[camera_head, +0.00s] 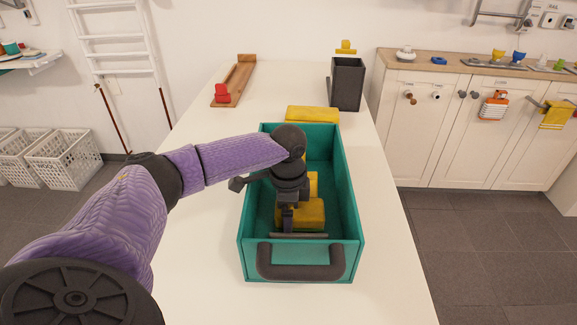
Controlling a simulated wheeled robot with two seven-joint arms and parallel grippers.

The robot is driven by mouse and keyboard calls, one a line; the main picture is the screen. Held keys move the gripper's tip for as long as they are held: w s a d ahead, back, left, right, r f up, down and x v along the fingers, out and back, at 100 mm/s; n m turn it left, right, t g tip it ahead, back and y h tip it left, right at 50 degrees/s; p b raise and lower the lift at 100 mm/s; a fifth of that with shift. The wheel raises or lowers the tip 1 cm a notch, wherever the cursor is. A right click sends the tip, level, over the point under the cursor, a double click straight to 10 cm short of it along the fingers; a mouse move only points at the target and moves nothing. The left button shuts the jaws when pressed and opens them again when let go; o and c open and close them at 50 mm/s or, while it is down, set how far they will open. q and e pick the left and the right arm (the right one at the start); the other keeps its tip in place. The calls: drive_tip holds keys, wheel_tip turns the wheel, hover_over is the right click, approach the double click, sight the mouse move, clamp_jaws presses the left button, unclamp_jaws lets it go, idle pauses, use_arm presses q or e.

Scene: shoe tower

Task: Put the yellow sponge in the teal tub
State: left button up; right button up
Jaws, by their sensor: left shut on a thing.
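The teal tub (352,222) stands on the white table, with a dark handle (300,272) on its near end. My left gripper (287,218) reaches down inside the tub and is shut on the yellow sponge (309,215), a block low in the near half of the tub. The gripper and wrist hide part of the sponge, and I cannot tell whether it touches the tub floor. Another yellow part (313,182) shows just behind it, partly hidden by the wrist. My right gripper is not in view.
A flat yellow piece (312,114) lies just behind the tub. A wooden rack (240,80) with a red item (222,95) is at the back left. The table right of the tub is clear.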

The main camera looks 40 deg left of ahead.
use_arm(q)
drive_tip(key=shift+s+d+f, duration=0.1)
drive_tip(key=shift+s+f, duration=0.2)
drive_tip(key=shift+f, duration=0.25)
drive_tip(key=o, duration=0.9)
drive_tip(key=shift+o, duration=0.7)
drive_tip(key=shift+f, duration=0.1)
drive_tip(key=shift+r, duration=0.25)
wheel_tip(320, 180, up, 13)
drive_tip(key=p, duration=0.5)
drive_tip(key=shift+w+p, duration=0.25)
drive_tip(key=shift+p, duration=0.1)
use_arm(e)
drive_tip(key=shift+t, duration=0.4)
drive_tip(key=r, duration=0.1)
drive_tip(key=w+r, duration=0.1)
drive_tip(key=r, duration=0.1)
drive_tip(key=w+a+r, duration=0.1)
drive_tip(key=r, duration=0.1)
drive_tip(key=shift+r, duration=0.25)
